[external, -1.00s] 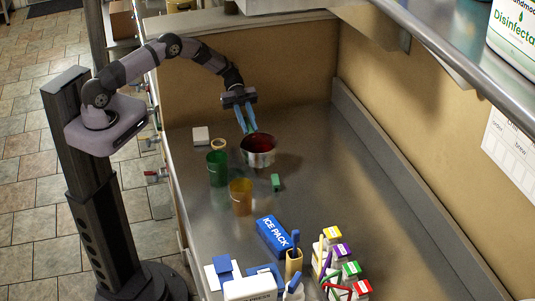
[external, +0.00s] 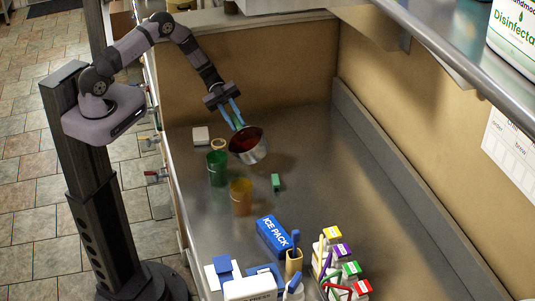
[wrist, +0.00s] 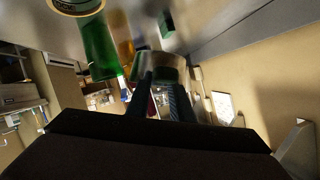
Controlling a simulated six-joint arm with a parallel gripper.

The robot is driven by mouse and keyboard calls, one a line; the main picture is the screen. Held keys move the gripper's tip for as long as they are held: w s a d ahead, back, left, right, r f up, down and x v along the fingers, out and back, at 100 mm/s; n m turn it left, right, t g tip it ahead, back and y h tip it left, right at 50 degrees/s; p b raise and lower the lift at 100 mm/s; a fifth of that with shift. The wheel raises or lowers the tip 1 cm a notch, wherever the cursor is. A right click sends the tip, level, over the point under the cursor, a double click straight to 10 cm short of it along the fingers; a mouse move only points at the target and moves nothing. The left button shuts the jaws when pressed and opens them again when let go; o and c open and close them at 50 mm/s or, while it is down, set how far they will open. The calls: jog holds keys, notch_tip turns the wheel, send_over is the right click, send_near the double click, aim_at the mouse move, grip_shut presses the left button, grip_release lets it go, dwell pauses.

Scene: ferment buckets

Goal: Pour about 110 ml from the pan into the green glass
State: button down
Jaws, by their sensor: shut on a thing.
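The silver pan (external: 252,155) with dark red contents is held in my gripper (external: 236,126), whose blue fingers are shut on its near rim. The pan is tilted and appears raised above the counter. The green glass (external: 217,170) stands upright on the counter just left of the pan, apart from it in the external view. In the wrist view the pan (wrist: 167,62) shows beyond the fingers, and the green glass (wrist: 98,50) is to its left. No stream of liquid is visible. The level inside the green glass cannot be made out.
An amber glass (external: 240,197) stands in front of the green one. A small green block (external: 276,182) lies to its right. A tan ring-shaped item (external: 218,144) and a white block (external: 201,135) sit behind. An ice pack (external: 273,237) and several cartons fill the front; the right side is clear.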

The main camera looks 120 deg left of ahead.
jog(key=shift+s+d+r, duration=0.25)
jog(key=shift+s+d+r+m+t+y+p, duration=0.3)
jog(key=shift+s+d+r+m+t+p, duration=0.1)
jog(key=shift+s+d+r+m+p, duration=0.35)
jog(key=shift+s+d+r, duration=0.15)
jog(key=shift+d+r, duration=0.1)
jog(key=shift+r, duration=0.15)
dwell(0.5)
jog(key=shift+s+d+r+m+t+b, duration=0.35)
jog(key=shift+m+t, duration=0.15)
jog(key=shift+m, duration=0.15)
dwell(1.3)
